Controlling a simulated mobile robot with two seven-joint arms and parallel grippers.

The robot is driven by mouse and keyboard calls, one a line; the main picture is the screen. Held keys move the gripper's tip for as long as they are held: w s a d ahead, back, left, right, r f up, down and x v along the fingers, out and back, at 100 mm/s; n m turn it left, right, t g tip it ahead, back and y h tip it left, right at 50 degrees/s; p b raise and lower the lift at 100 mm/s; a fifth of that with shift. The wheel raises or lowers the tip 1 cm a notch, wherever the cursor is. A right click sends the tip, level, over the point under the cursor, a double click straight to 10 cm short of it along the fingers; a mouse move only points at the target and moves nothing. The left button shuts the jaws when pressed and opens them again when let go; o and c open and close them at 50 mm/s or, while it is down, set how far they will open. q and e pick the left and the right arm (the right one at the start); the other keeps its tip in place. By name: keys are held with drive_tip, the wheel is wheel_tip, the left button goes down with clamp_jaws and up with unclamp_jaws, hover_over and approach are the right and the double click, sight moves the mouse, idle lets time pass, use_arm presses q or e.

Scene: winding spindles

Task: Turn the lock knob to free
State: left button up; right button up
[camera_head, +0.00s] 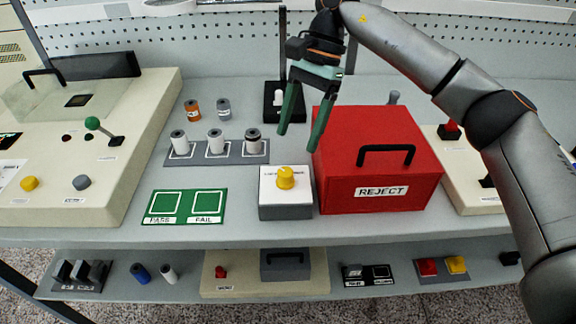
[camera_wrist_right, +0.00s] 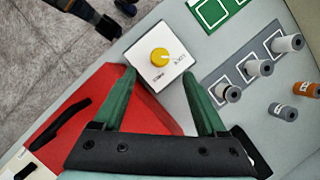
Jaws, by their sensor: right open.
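The lock knob (camera_head: 286,177) is a yellow round knob on top of a small white and grey box (camera_head: 286,205). The box stands near the front of the bench, just left of the red REJECT box. My right gripper (camera_head: 300,142) has green fingers and is open and empty. It hangs above and behind the knob, apart from it. In the right wrist view the knob (camera_wrist_right: 160,57) lies ahead of the spread fingertips (camera_wrist_right: 155,90), roughly midway between them. The label on the box is too small to read surely. My left gripper is not in view.
The red REJECT box (camera_head: 380,150) stands close on the right. A grey rack (camera_head: 203,154) with several spools is behind left. A green PASS/FAIL mat (camera_head: 184,206) lies left. A beige machine (camera_head: 150,125) fills the left side. A lower shelf (camera_head: 130,288) carries more items.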

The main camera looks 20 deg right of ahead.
sight(286, 171)
drive_tip(key=x, duration=0.8)
drive_tip(key=shift+a, duration=0.1)
clamp_jaws()
idle(0.4)
